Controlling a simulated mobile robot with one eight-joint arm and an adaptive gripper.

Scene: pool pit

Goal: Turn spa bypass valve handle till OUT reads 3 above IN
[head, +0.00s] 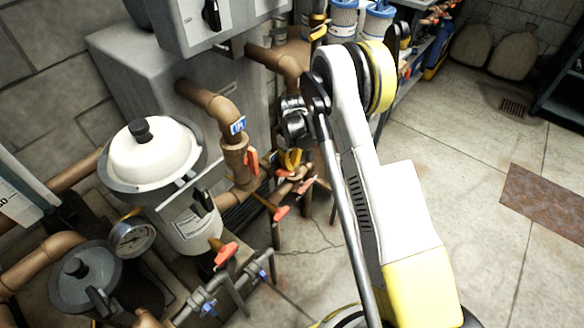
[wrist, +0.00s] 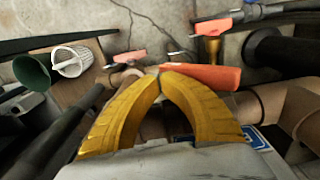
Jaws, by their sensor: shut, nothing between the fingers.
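My gripper (head: 291,160) has yellow fingers, and its tips (wrist: 163,70) meet in the wrist view with nothing between them. An orange valve handle (wrist: 200,78) lies just beyond the tips; I cannot tell whether they touch it. In the head view an orange handle (head: 252,161) stands upright on the brown pipe below a blue IN label (head: 238,125), left of my gripper. A blue label (wrist: 255,138) also shows partly behind the fingers in the wrist view. I cannot tell which handle is the spa bypass. No OUT reading is legible.
More orange handles (head: 282,212) (head: 226,254) sit on low pipes close by. A white-lidded filter pot (head: 148,157) and a round gauge (head: 133,237) stand left. A grey heater cabinet (head: 140,75) is behind. Open concrete floor (head: 450,165) lies right. A white basket (wrist: 72,60) shows in the wrist view.

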